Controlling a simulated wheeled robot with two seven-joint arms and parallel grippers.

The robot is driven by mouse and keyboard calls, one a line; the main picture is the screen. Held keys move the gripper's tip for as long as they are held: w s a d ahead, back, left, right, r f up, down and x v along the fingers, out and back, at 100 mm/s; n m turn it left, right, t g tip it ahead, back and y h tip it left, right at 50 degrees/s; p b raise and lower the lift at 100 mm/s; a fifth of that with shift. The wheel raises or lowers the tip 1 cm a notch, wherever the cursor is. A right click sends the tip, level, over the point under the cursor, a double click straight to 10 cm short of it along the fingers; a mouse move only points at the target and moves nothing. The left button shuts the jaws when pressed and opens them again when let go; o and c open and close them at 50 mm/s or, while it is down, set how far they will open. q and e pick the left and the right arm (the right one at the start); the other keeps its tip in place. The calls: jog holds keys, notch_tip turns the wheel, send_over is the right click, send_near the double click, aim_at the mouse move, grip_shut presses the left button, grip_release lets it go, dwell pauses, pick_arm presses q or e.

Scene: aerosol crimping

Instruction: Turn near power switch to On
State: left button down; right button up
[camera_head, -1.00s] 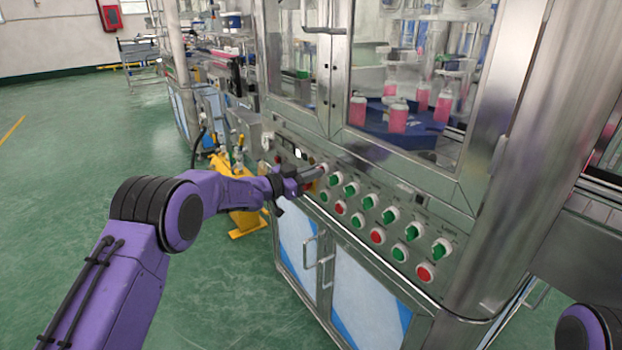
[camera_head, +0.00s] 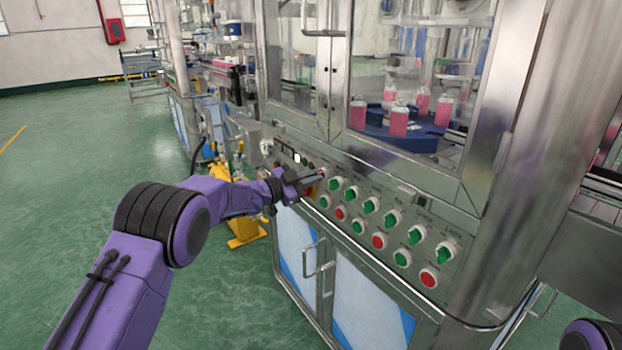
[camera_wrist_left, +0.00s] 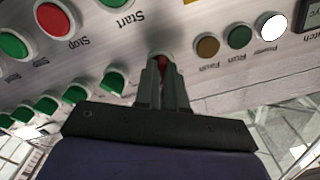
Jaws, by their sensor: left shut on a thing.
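My left gripper (camera_head: 318,177) reaches the left part of the sloped control panel (camera_head: 375,225) on the steel machine. In the left wrist view my left gripper (camera_wrist_left: 162,75) is shut on a red knob (camera_wrist_left: 162,60), whose sides are mostly hidden by the fingers. I cannot read a label for this knob or tell its On or Off position. A white "Power" lamp (camera_wrist_left: 273,27) shows right of the fingers. My right gripper is out of view.
Several green knobs (camera_head: 371,205) and red buttons (camera_head: 379,241) line the panel to the right. In the wrist view a red Stop button (camera_wrist_left: 55,19) is at upper left. Cabinet handles (camera_head: 318,258) stick out below. Green floor is open at left.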

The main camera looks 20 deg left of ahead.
pick_arm(q)
jog(key=c, duration=1.2)
grip_release()
jog(key=shift+a, duration=0.1)
jog(key=v, duration=1)
jog(key=shift+s+a, duration=0.15)
jog(key=shift+s, duration=0.05)
